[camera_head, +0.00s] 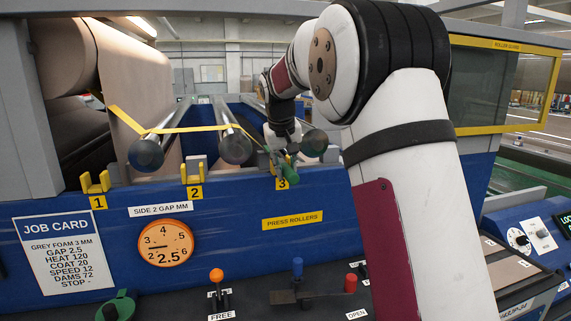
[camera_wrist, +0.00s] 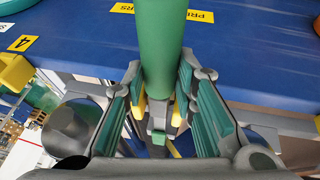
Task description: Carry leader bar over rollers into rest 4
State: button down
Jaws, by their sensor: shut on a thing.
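The leader bar shows as a green rod (camera_head: 291,166) just above rest 3 (camera_head: 281,183); I cannot tell whether it touches the rest. My gripper (camera_head: 284,148) is shut on it. In the wrist view the green leader bar (camera_wrist: 158,45) runs between the fingers of my gripper (camera_wrist: 160,100). A yellow strap (camera_head: 190,129) runs from the left over the rollers (camera_head: 235,147) towards my gripper. Rest 1 (camera_head: 96,183) and rest 2 (camera_head: 193,178) are empty. Rest 4 is hidden behind my arm in the head view; a yellow block (camera_wrist: 14,72) beside a 4 label (camera_wrist: 22,43) shows in the wrist view.
The blue machine front (camera_head: 240,190) carries a gap dial (camera_head: 165,243) and a job card (camera_head: 64,255). Below are an orange-knobbed lever (camera_head: 216,276), a blue knob (camera_head: 297,265) and a red knob (camera_head: 350,284). A large wrapped roll (camera_head: 65,60) is at the left.

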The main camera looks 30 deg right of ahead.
jog(key=c, duration=1.2)
grip_release()
jog(key=v, duration=1.2)
